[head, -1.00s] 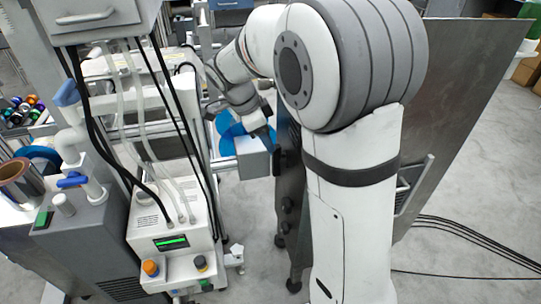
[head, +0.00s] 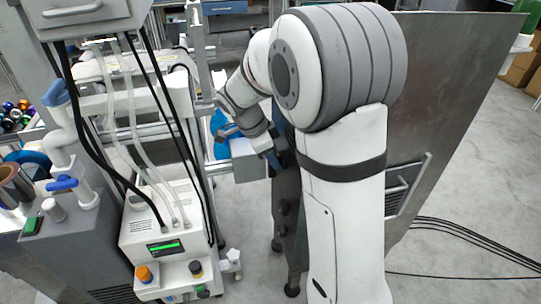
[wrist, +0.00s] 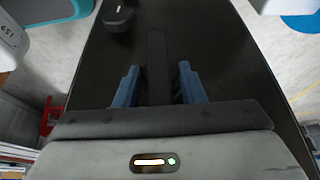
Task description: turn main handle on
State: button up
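The main handle appears to be a dark upright bar (wrist: 156,48) on a black panel in the wrist view. My gripper (wrist: 158,72) is open, with one blue finger on each side of this bar. A gap shows between the bar and each finger, so I see no firm contact. In the head view my gripper (head: 272,160) is at the left edge of the dark cabinet (head: 450,100), by its dark fittings. My arm covers much of the cabinet front there, and the handle cannot be clearly made out.
A dark knob (wrist: 118,18) stands on the panel, up and left of the bar. A machine with a green display (head: 165,247) stands left. Cables (head: 460,232) lie on the floor at right.

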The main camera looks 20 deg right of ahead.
jog(key=c, duration=0.4)
jog(key=shift+r+p, duration=0.1)
jog(key=shift+p, duration=0.3)
jog(key=shift+g+p, duration=0.4)
jog(key=shift+p, duration=0.05)
jog(key=shift+w+p, duration=0.1)
jog(key=shift+p, duration=0.3)
jog(key=shift+g, duration=0.4)
jog(key=o, duration=0.6)
jog(key=shift+o, duration=0.2)
